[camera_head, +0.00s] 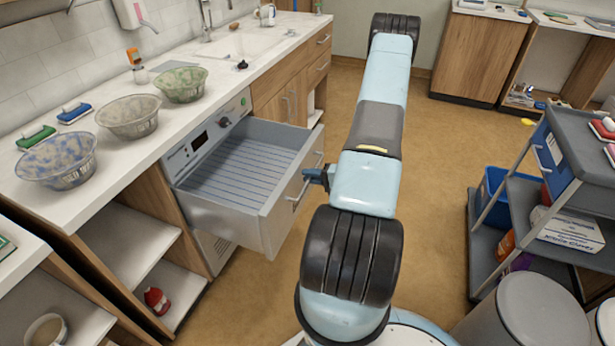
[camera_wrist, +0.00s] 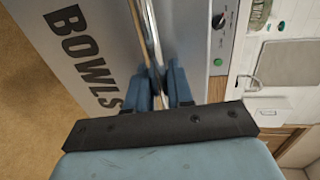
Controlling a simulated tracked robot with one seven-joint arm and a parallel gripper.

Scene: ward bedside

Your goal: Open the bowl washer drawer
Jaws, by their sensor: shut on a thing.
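The bowl washer drawer (camera_head: 240,170) is pulled well out from under the counter at the left in the head view. Its ribbed grey inside looks empty. Its front, lettered "BOWLS", fills much of the wrist view (camera_wrist: 105,40). The metal bar handle (camera_head: 304,183) runs along the front and also shows in the wrist view (camera_wrist: 150,40). My gripper (camera_head: 318,178) is at the handle, with its blue fingers shut around the bar in the wrist view (camera_wrist: 166,88). The control panel (camera_head: 205,137) with a dark display, a knob and a green button is behind the drawer.
Several patterned bowls (camera_head: 130,120) stand on the white counter (camera_head: 105,165) above. A grey trolley (camera_head: 560,170) and grey bins (camera_head: 530,310) stand at the right. The brown floor (camera_head: 445,140) between trolley and counter is clear apart from my arm and base.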

